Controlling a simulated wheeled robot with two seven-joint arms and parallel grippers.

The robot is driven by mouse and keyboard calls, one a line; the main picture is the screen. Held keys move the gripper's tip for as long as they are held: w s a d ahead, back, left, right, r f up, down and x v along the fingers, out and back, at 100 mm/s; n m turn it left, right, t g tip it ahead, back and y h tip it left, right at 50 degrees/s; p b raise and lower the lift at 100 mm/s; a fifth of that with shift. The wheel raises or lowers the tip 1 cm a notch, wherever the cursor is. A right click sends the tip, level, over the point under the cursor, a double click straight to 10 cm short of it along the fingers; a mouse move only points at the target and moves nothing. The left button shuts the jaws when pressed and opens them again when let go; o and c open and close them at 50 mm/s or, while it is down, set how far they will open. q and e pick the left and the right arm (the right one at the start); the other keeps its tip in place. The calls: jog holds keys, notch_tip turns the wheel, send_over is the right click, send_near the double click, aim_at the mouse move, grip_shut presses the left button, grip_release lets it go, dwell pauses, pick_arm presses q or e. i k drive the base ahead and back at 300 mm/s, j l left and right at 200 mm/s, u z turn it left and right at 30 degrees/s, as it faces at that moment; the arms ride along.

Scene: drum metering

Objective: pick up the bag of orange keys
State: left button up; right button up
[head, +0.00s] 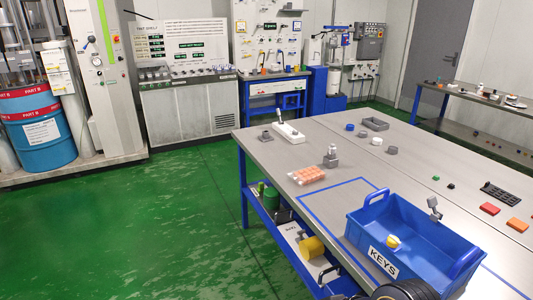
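The bag of orange keys (307,175) lies flat on the grey table, left of its middle, near the table's left edge. It looks like a clear pack with rows of small orange pieces. A blue crate labelled KEYS (384,262) stands nearer to me on the same table, with raised handles at its ends. A yellow-and-white piece (393,242) and a grey piece (434,207) show at the crate. Neither of my grippers can be made out. Only a dark rounded part, probably of my arm, shows at the bottom edge, right of centre.
A grey block stand (331,160) stands just behind the bag, and a white device (288,133) farther back. Blue tape (345,185) marks the table around the crate. Orange and red blocks (489,208) lie to the right. A shelf below holds a yellow item (312,247). Green floor is clear left.

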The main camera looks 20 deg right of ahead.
aim_at(304, 177)
jog(key=i+z, duration=0.1)
jog(key=i, duration=0.45)
jog(key=i+z, duration=0.15)
jog(key=i, duration=0.4)
jog(key=i+j+z, duration=0.1)
jog(key=i, duration=0.45)
jog(key=i+z, duration=0.45)
jog(key=i+j+z, duration=0.1)
jog(key=z, duration=0.3)
jog(key=i+j+z, duration=0.3)
jog(key=z, duration=0.15)
jog(key=i+j+z, duration=0.75)
jog(key=j+z, duration=0.15)
